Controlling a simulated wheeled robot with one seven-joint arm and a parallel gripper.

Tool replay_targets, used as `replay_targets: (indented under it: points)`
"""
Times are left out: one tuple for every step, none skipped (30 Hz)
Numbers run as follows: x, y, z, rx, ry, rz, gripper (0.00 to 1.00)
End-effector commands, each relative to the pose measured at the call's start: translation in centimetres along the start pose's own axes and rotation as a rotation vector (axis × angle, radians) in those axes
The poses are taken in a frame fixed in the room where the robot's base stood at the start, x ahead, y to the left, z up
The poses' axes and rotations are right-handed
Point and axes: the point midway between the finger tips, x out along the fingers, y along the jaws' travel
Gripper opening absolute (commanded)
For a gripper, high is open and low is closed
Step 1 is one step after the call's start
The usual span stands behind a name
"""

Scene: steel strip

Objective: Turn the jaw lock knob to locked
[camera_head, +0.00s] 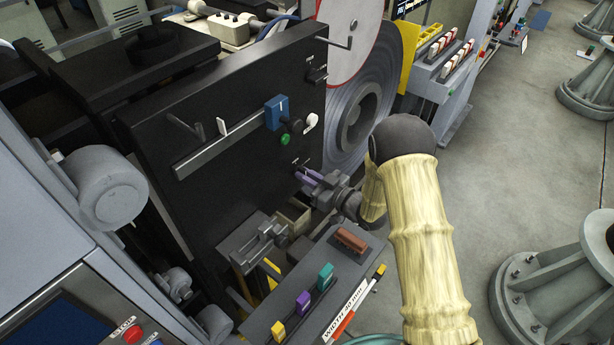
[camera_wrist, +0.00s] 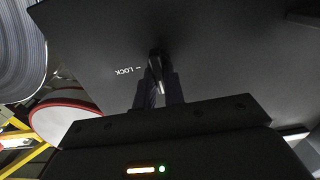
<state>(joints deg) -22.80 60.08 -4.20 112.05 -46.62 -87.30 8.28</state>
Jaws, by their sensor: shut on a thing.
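The jaw lock knob (camera_wrist: 155,62) is small and dark, on the black panel (camera_wrist: 220,50) in the wrist view. A pale line on it runs nearly up and down in the picture. The LOCK label (camera_wrist: 126,71), upside down, and its short tick lie left of the knob, and the line does not point at the tick. My gripper (camera_wrist: 158,88) is shut on the knob, one finger on each side. In the head view my gripper (camera_head: 307,179) reaches the panel's lower right corner, where its purplish fingers hide most of the knob.
Above on the panel are a blue block (camera_head: 276,112) on a rail, a green button (camera_head: 285,139) and a white lever (camera_head: 311,122). A large steel coil (camera_head: 365,105) stands just right. Below is a grey shelf (camera_head: 262,328) with coloured blocks.

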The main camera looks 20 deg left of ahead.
Motion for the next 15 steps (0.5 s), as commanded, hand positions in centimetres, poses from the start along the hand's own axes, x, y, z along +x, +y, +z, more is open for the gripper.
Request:
replay_targets:
  points:
    - [-0.05,-0.11,0.14,0.006,-0.002,-0.002,0.00]
    - [-0.05,-0.11,0.15,0.009,-0.002,-0.002,0.00]
    - [-0.06,-0.11,0.16,0.014,-0.002,-0.002,0.00]
    - [-0.06,-0.11,0.18,0.020,-0.002,-0.002,0.00]
    - [-0.06,-0.11,0.20,0.026,-0.002,-0.002,0.00]
    - [-0.08,-0.10,0.22,0.036,-0.003,-0.002,0.00]
    - [-0.09,-0.08,0.25,0.045,-0.003,-0.001,0.00]
    - [-0.10,-0.06,0.27,0.055,-0.003,-0.001,0.00]
    - [-0.10,-0.05,0.31,0.072,-0.003,0.000,0.00]
    - [-0.10,-0.05,0.33,0.085,-0.004,0.000,0.00]
    - [-0.11,-0.04,0.35,0.099,-0.004,0.000,0.00]
    - [-0.11,-0.04,0.35,0.121,-0.003,-0.001,0.00]
    - [-0.12,-0.03,0.37,0.139,-0.003,-0.001,0.00]
    - [-0.13,-0.01,0.40,0.158,-0.004,0.000,0.00]
    - [-0.11,-0.03,0.40,0.185,-0.004,-0.001,0.00]
